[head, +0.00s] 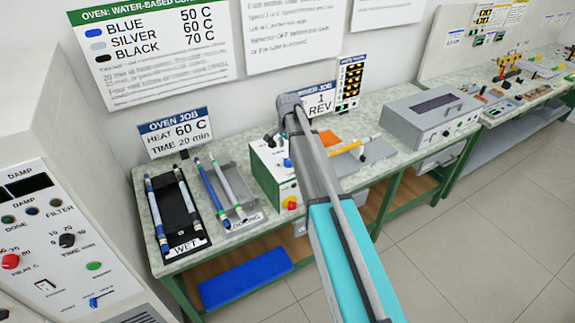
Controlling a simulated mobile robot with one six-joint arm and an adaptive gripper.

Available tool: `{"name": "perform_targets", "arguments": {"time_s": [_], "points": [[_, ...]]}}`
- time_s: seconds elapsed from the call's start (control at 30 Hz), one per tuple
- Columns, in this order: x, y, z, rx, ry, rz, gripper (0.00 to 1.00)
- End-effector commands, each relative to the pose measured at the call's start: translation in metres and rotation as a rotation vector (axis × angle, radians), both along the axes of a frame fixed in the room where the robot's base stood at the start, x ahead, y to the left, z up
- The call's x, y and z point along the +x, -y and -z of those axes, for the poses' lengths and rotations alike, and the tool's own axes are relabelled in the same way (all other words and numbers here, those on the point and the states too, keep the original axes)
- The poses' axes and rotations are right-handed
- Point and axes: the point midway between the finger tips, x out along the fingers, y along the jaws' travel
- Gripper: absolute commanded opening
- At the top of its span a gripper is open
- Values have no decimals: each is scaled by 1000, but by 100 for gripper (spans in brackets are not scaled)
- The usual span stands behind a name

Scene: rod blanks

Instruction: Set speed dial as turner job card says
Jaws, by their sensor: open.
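The turner job card (321,100) stands at the back of the bench. My arm covers its left part; "1" and "REV" can be read. Below it is a pale box with a green front edge (262,181), partly behind my arm, which looks like the turner. My arm rises from the bottom across the middle and bends near the card. I cannot make out my gripper; the arm seems to hide it.
Left of the box lie a black WET tray (181,212) and a clear tray (242,226) with rods. An orange-yellow tool (350,146) and a grey unit (428,112) are on the right. An oven panel (50,225) stands front left. The floor at right is clear.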

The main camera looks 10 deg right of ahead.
Motion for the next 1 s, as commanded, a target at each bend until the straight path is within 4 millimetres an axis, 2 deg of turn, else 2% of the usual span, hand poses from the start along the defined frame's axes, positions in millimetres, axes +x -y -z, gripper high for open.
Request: {"name": "perform_targets", "arguments": {"time_s": [0.03,0.6,1.0], "points": [[0,0,8,0,0,0,86],[0,0,50,0,0,0,86],[0,0,59,0,0,0,86]]}}
